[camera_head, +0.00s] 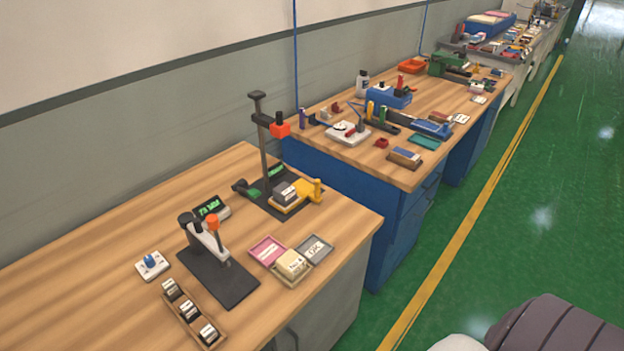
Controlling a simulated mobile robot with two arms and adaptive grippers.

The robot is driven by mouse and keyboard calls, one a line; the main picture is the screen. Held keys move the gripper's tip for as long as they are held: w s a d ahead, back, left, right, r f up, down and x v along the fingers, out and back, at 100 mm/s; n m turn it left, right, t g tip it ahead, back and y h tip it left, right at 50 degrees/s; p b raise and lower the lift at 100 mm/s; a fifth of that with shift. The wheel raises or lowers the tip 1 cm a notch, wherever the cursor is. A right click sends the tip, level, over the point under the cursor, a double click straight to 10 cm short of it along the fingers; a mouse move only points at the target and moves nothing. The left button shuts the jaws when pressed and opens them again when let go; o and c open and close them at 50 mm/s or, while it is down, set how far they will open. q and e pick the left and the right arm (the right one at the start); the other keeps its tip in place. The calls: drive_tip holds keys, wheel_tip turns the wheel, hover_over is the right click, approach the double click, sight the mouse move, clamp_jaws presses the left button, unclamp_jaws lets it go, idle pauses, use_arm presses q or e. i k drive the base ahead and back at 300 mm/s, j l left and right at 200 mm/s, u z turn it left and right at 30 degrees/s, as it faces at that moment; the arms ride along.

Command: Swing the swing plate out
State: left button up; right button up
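A tall dark stand (262,145) with an orange block on its arm is on the near wooden bench. At its foot is a yellow plate (306,189) with a yellow upright knob at its right end. It may be the swing plate, but I cannot tell for sure. A dark grey block (284,192) with a white label sits over the yellow plate, close to the post. The yellow plate lies over the stand's dark base. Neither of my grippers shows in the head view.
The near bench (90,260) also holds a small press (207,240) on a dark base, a green-lit display (211,208), a rack of labelled blocks (188,312) and small trays (314,249). A cluttered blue-sided bench (330,192) stands behind. Green floor (520,200) lies open at right.

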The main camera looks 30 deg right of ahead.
sight(306, 190)
drive_tip(key=z, duration=0.95)
drive_tip(key=i+l+u, duration=0.15)
drive_tip(key=l, duration=0.2)
drive_tip(key=i+l+u, duration=0.15)
drive_tip(key=l, duration=0.2)
